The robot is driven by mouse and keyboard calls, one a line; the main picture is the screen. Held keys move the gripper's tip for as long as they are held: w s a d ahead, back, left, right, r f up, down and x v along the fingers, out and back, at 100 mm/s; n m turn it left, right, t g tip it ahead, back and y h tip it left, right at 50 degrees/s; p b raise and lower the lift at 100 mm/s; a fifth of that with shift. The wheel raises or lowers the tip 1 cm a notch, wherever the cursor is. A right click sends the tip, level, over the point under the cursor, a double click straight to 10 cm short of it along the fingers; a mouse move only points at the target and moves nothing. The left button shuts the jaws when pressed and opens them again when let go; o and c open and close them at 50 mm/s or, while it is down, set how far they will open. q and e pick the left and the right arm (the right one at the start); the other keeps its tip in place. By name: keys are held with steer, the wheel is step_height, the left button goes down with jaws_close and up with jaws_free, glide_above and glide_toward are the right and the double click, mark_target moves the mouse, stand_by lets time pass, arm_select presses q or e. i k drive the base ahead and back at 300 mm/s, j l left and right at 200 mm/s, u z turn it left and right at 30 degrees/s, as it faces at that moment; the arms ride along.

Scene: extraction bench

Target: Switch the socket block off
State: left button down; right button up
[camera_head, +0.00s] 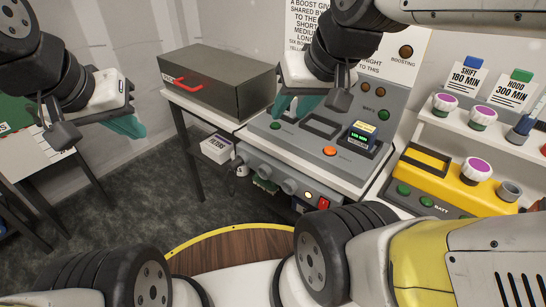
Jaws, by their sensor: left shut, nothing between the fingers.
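The socket block (272,172) is a grey strip with round sockets, low along the front of the bench. A red rocker switch (323,204) shows at its right end, beside a small pale round light. Which way the rocker is tilted is too small to tell. My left gripper (127,126), with teal fingertips, is shut and empty at the left, in the air well away from the block. My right gripper (297,104) is above the grey console, up and left of the switch; its fingers are partly hidden by its own body.
The grey console (340,170) has an orange button (329,151) and a small lit display (361,136). A dark box with a red handle (218,82) stands at its left. A yellow battery unit (455,185) is at the right. Floor before the bench is clear.

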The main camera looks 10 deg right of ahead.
mark_target(323, 204)
steer(key=z, duration=1.2)
